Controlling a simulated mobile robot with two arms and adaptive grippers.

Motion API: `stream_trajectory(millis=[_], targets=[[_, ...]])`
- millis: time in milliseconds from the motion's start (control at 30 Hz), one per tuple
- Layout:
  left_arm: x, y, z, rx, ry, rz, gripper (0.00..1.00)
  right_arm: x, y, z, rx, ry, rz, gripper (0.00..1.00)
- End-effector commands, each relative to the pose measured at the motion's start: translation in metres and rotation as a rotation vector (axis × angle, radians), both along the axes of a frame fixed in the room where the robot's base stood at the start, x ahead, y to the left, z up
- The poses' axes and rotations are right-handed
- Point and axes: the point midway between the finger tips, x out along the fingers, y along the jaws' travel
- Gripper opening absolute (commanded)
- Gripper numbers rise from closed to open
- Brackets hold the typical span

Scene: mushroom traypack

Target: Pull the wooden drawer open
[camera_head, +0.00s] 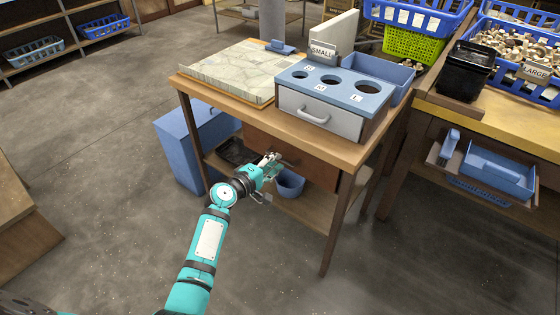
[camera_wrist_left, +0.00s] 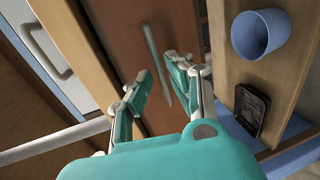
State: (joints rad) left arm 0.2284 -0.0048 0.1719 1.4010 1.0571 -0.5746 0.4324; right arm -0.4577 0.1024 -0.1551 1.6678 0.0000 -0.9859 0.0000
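The wooden drawer (camera_head: 317,173) is the reddish-brown front under the top of the wooden table. It looks flush with the table frame. It also shows in the left wrist view (camera_wrist_left: 119,28), with a thin metal bar handle (camera_wrist_left: 152,50). My left gripper (camera_head: 272,163) is in front of the drawer. In the left wrist view its two fingers (camera_wrist_left: 160,80) are apart, with the lower part of the handle seen between them. I cannot tell whether they touch it. The gripper hides the handle's middle in the head view. My right gripper is not in view.
Below are a blue bin (camera_head: 185,150), a blue cup (camera_head: 290,184) and a black tray (camera_head: 232,152). Open floor lies in front.

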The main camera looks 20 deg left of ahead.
Motion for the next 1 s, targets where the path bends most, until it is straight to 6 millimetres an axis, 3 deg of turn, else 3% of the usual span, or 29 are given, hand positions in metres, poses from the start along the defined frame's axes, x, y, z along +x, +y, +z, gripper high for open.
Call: stream_trajectory(millis=[200, 567, 733, 1000], targets=[[0.024, -0.009, -0.006, -0.001, -0.001, 0.0, 0.19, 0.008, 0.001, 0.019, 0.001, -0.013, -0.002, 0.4], [0.028, -0.01, -0.006, 0.0, 0.0, 0.0, 0.19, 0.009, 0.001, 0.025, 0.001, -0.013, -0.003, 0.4], [0.028, -0.01, -0.006, 0.0, 0.001, 0.0, 0.0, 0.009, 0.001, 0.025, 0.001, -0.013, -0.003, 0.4], [0.028, -0.01, -0.007, 0.0, 0.001, 0.0, 0.0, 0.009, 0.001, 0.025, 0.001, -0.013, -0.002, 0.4]])
